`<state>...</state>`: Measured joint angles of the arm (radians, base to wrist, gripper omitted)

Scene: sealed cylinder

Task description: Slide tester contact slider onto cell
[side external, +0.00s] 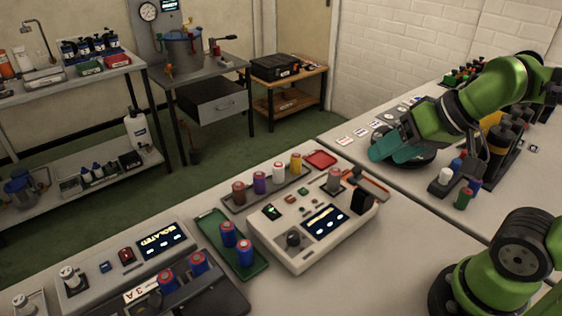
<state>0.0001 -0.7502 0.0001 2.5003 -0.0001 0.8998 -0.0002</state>
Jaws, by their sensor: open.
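The white tester (280,245) stands on the near bench with a lit display (325,220), a dark knob and small buttons. A cell (334,180) with a reddish top stands upright at its back right. Beside the cell is a small orange-red part (352,174) on a rail, probably the contact slider; whether it touches the cell cannot be told. A black block (362,201) stands at the tester's right end. My gripper (388,147), with teal fingers, is open and empty, over the bench to the right, apart from the tester and cell. The gap between its fingers is hard to see.
Several cells stand in a rack (232,204) behind the tester. A green tray (208,232) holds two blue cells to its left, near an "ISOLATED" unit (120,265). Small bottles (463,199) and black containers (510,132) crowd the right bench below my arm.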

